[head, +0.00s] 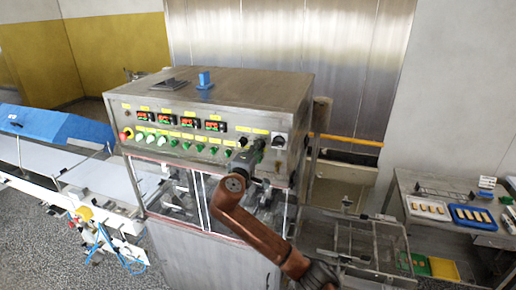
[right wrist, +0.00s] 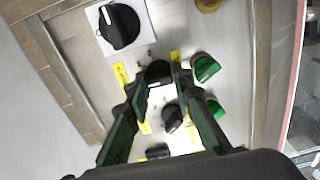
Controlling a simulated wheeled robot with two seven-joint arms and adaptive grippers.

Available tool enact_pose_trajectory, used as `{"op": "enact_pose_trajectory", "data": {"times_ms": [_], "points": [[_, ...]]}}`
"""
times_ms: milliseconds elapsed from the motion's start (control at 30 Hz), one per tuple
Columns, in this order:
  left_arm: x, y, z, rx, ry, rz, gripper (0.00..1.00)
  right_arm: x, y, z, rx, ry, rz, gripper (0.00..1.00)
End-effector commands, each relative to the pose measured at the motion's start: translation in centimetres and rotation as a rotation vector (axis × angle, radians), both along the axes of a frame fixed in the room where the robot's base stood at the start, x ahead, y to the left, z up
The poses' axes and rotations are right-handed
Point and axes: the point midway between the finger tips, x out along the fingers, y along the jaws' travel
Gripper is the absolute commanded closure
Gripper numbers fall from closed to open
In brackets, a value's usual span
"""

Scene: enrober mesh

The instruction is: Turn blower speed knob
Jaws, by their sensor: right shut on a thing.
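The control panel (head: 140,116) is the front face of a steel machine, with green knobs, red displays and yellow labels. My right gripper (head: 256,152) is at the panel's right part, just left of a large rotary switch (head: 280,141). In the right wrist view my right gripper (right wrist: 160,88) is shut on a small black knob (right wrist: 159,70), one finger on each side. The label text is too small to read, so I cannot confirm that this is the blower speed knob. The fingers hide part of it. My left gripper is not in view.
In the right wrist view, another black knob (right wrist: 172,119) and green knobs (right wrist: 206,68) sit close to the fingers. The large black switch (right wrist: 120,26) is on a white plate. A side table (head: 430,228) with trays stands at right; a conveyor (head: 100,180) is at left.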

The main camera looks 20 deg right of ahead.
Motion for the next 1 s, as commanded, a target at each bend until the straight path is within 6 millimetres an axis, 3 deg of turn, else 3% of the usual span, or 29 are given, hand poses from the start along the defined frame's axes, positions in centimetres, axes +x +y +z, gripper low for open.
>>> {"op": "enact_pose_trajectory", "data": {"times_ms": [500,533,767,1000], "points": [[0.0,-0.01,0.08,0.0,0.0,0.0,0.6,0.03,0.17,-0.1,-0.014,0.011,0.004,1.0],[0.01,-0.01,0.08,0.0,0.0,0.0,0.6,0.03,0.17,-0.1,-0.014,0.011,0.004,0.77],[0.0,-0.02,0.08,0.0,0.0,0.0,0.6,0.02,0.11,-0.07,-0.014,0.01,0.002,0.61],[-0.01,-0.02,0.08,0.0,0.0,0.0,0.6,0.02,0.06,-0.12,-0.014,0.012,0.001,0.61]]}}
